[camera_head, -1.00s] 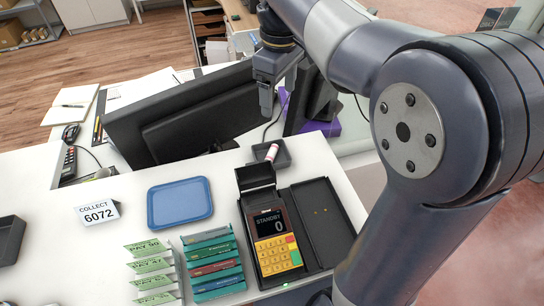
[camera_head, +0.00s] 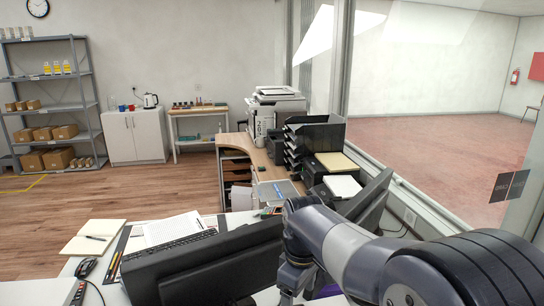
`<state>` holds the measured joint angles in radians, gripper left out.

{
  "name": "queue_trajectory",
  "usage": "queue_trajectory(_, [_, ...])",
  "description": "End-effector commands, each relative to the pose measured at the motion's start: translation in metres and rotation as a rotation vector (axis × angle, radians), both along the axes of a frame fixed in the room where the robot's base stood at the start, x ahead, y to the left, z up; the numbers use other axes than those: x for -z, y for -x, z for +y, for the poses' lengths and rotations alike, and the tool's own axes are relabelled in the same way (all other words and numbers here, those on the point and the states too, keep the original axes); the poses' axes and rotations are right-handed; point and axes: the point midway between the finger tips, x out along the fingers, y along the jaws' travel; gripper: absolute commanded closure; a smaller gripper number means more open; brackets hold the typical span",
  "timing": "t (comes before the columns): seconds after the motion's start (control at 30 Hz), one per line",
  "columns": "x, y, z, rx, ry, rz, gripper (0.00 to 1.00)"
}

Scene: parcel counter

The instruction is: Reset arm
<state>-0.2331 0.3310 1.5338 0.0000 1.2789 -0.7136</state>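My arm comes in from the lower right and reaches to the bottom middle of the view. My gripper (camera_head: 291,296) hangs at its end, pointing down, just right of the black monitor (camera_head: 205,268). Its fingertips are at or below the bottom edge of the picture, so I cannot see whether it is open or shut. Nothing held shows. The counter front with the card terminal is out of view.
A second monitor (camera_head: 370,199) stands behind my arm. A wooden desk with a printer (camera_head: 276,108) is farther back; glass runs along the right. Open floor lies left.

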Motion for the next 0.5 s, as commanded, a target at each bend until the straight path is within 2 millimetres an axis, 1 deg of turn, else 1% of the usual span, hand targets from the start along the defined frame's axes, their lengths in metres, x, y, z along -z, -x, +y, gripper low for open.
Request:
queue_trajectory(0.03, [-0.015,-0.001,0.0,0.0,-0.001,-0.004,0.24])
queue_trajectory(0.2, [-0.033,-0.001,0.0,0.0,0.0,-0.003,0.24])
queue_trajectory(0.33, [-0.044,-0.001,0.0,0.0,0.0,-0.003,0.24])
queue_trajectory(0.5, [-0.05,-0.001,0.0,0.0,-0.001,-0.002,0.24])
